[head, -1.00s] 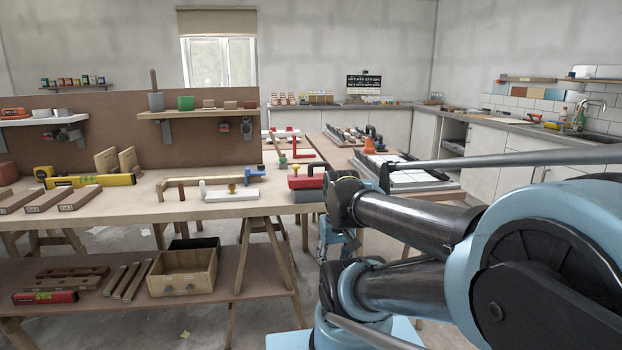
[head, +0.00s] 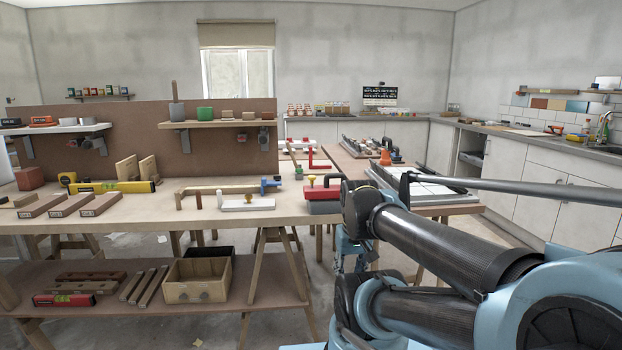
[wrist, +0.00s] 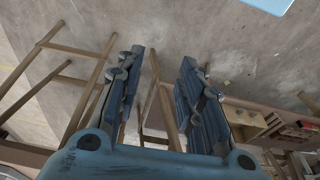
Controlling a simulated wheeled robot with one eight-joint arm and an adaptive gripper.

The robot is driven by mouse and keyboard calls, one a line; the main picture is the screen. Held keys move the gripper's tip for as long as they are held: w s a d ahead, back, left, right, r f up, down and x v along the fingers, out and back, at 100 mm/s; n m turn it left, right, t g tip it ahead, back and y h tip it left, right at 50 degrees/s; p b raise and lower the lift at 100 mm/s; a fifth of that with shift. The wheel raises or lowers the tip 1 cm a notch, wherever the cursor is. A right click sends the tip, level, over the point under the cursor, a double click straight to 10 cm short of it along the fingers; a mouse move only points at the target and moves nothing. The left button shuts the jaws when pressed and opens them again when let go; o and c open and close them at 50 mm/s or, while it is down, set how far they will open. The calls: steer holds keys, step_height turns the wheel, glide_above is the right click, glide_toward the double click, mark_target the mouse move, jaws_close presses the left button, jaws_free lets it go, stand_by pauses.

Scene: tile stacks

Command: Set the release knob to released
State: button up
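A wooden box (head: 195,291) stands on the lower shelf. A second table with a white tiled panel (head: 425,198) is behind my arm.

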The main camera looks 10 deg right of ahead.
steer(key=w+a+r+n+g, duration=0.1)
steer(key=w+r, duration=0.8)
steer(key=r, duration=0.2)
steer(key=w+a+r+n, duration=0.1)
steer(key=w+r, duration=0.7)
steer(key=r, duration=0.3)
steer(key=n+g, duration=0.1)
steer(key=n, duration=0.1)
glide_toward(312, 176)
step_height(312, 176, down, 9)
steer(key=shift+w+r, duration=0.2)
steer(key=shift+c, duration=0.4)
jaws_close()
